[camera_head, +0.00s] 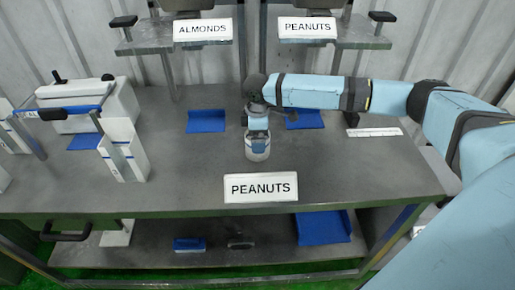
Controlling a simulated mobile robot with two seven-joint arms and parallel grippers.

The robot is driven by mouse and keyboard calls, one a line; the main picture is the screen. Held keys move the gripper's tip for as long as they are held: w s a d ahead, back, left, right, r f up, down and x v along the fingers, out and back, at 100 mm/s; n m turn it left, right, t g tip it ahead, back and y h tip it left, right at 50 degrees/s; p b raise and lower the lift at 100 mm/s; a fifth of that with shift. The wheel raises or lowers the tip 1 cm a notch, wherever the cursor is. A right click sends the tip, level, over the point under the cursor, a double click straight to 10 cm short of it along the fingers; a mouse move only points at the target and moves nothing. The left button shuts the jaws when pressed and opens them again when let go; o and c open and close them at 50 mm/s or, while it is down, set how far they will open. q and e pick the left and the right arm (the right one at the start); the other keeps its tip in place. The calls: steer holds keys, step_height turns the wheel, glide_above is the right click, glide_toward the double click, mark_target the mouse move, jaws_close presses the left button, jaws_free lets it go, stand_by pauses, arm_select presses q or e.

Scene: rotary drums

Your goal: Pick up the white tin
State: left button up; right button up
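A small white tin (257,155) stands upright on the grey table, near its middle. My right arm reaches in from the right, and my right gripper (257,142) points down at the tin from above. The gripper's lower end overlaps the tin's top and upper side, so that part is hidden. The fingers are too small to tell whether they are open or closed on it. My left gripper is not in view.
A "PEANUTS" sign (261,187) stands at the table's front edge. Blue trays (206,121) lie behind, below dispensers with "ALMONDS" (203,30) and "PEANUTS" (307,28) signs. A white scale-like machine (90,105) and a white angled holder (123,150) stand left.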

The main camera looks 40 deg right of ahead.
steer(key=c, duration=1.2)
steer(key=shift+c, duration=0.2)
steer(key=shift+r, duration=0.15)
